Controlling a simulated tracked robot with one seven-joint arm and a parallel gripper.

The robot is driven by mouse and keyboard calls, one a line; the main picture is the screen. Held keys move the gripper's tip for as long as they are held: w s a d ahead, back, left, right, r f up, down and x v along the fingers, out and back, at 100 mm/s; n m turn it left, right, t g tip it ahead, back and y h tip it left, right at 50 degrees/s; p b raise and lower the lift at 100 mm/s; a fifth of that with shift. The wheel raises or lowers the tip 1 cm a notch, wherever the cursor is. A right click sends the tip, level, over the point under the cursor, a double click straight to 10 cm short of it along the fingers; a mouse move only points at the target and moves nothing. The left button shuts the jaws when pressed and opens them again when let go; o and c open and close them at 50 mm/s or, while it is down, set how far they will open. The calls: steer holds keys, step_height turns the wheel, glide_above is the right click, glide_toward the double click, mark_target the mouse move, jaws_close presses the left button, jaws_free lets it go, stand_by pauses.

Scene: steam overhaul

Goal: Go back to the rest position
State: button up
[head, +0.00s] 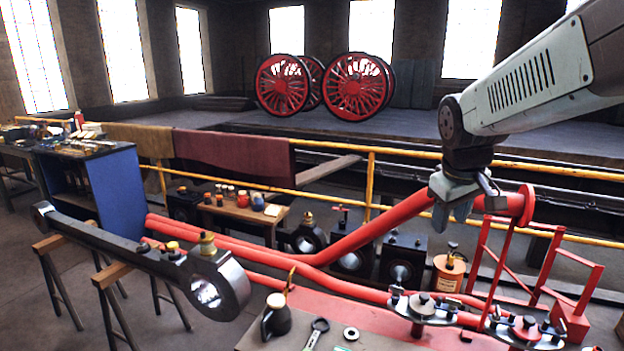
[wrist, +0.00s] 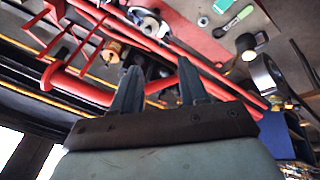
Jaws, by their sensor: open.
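My gripper (head: 462,205) is at the upper right in the head view, pointing down beside the raised end of a thick red pipe (head: 375,232). In the wrist view my gripper (wrist: 157,80) shows two grey fingers spread apart with nothing held between them. The red pipe (wrist: 90,92) passes behind the fingers there. In the head view the fingers overlap the pipe near its flange (head: 527,205); I cannot tell whether they touch it.
A red bench (head: 385,338) with valve fittings (head: 424,307) and an oil can (head: 276,316) lies below. A dark connecting rod (head: 130,255) rests on trestles at left. A yellow railing (head: 370,185) runs behind. Red wheels (head: 355,87) stand farther back.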

steer(key=s+a+r+m+t+y, duration=0.1)
steer(key=s+a+m, duration=0.2)
steer(key=s, duration=0.8)
steer(key=shift+s+r+m+t+y, duration=0.35)
steer(key=shift+m+t+y, duration=0.05)
steer(key=shift+m, duration=0.1)
